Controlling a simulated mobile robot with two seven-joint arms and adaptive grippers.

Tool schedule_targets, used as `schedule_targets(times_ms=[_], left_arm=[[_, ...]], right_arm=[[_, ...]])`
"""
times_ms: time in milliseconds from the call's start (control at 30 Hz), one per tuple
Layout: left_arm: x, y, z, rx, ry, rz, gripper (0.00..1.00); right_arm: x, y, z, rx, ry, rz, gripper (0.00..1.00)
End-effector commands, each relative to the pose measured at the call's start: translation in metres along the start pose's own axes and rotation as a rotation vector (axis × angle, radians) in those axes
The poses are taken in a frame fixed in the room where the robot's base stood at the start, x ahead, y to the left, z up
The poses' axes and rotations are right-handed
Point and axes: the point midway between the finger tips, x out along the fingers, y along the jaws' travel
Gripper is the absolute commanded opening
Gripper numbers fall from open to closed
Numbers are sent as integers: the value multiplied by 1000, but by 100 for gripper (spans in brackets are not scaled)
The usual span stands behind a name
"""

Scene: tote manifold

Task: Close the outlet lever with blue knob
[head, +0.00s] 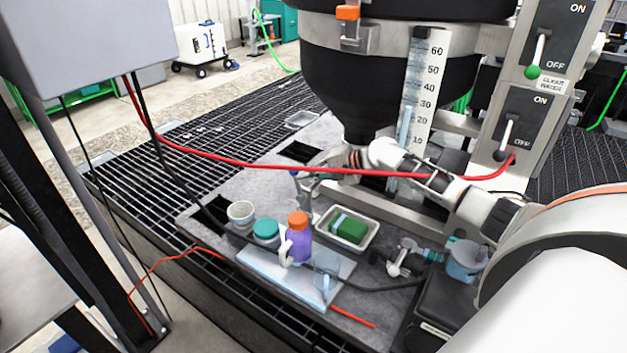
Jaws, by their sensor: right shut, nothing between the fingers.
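A small blue knob (293,173) shows at the left end of the grey outlet fittings, below and left of the black hopper (352,90). My right arm reaches in from the right under the red hose. My right gripper (308,184) is at its far end, close beside the blue knob, and its fingers are shut and empty. The gripper and fittings overlap in the picture, so I cannot tell whether they touch. The lever's own arm is mostly hidden there. My left gripper is not in view.
A red hose (255,166) crosses in front of the hopper, over my right arm. Below stand a purple bottle with orange cap (298,240), a teal-lidded jar (265,231), a cup (241,213) and a tray (370,237) with a green block. A switch panel (525,125) stands at right.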

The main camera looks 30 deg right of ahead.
Motion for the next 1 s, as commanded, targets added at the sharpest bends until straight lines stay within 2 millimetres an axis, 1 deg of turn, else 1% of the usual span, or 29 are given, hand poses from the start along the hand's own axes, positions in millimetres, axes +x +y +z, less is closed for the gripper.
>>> schedule_targets(times_ms=[33,300,767,833,933,1000], left_arm=[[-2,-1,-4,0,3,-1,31],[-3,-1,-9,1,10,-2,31],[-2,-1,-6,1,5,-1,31],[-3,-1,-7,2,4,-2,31],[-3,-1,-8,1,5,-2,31],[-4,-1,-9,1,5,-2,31]], right_arm=[[3,-6,0,2,-1,-4,0],[24,-15,-4,1,-1,-5,0],[60,-18,-11,2,-2,-2,0],[64,-23,-13,7,-6,59,0],[70,-20,-14,22,-13,135,0],[74,-15,-13,25,-15,132,0]])
